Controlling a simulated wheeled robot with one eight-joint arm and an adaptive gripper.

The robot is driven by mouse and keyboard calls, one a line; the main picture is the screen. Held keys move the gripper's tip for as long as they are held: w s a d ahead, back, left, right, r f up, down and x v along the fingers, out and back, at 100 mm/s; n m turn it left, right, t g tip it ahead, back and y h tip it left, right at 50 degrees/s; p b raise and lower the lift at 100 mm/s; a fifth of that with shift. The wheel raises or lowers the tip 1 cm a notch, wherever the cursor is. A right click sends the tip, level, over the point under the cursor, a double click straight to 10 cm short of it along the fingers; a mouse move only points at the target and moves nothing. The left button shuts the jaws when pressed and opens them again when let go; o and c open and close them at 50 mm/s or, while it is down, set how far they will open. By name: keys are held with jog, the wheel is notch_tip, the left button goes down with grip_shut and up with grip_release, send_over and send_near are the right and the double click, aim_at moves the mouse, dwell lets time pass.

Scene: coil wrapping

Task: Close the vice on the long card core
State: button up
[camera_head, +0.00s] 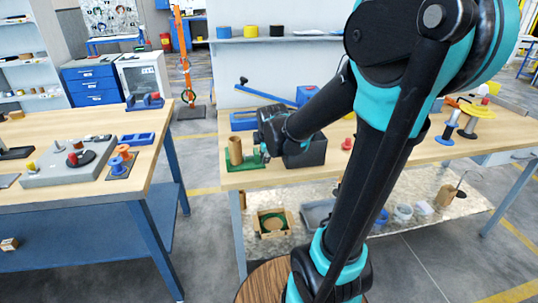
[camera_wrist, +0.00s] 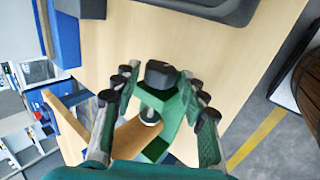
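The tan card core (camera_head: 235,151) stands upright at the near left corner of the right bench, on the green vice (camera_head: 246,166). In the wrist view the green vice (camera_wrist: 178,107) has a dark knob (camera_wrist: 161,74) and a pale metal screw end facing the tan core (camera_wrist: 134,133). Whether the jaw touches the core is unclear. My gripper (camera_head: 263,149) is just right of the core in the head view. In the wrist view my gripper (camera_wrist: 158,88) is open, its fingers apart on either side of the knob, with no clear contact visible.
A black bin (camera_head: 306,152) stands close to the right of my gripper. A blue holder (camera_head: 243,121) and a blue-handled bar (camera_head: 262,97) lie behind. A small red part (camera_head: 347,144) and several spools (camera_head: 450,128) are farther right. The bench's front edge is close to the vice.

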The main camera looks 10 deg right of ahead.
jog(key=c, duration=0.6)
jog(key=shift+w+r+g, duration=0.15)
jog(key=shift+w+g, duration=0.2)
jog(key=shift+g, duration=1.45)
jog(key=g, duration=0.1)
jog(key=w+g, duration=0.1)
jog(key=g, duration=0.1)
jog(key=shift+r, duration=0.1)
jog(key=shift+g, duration=0.4)
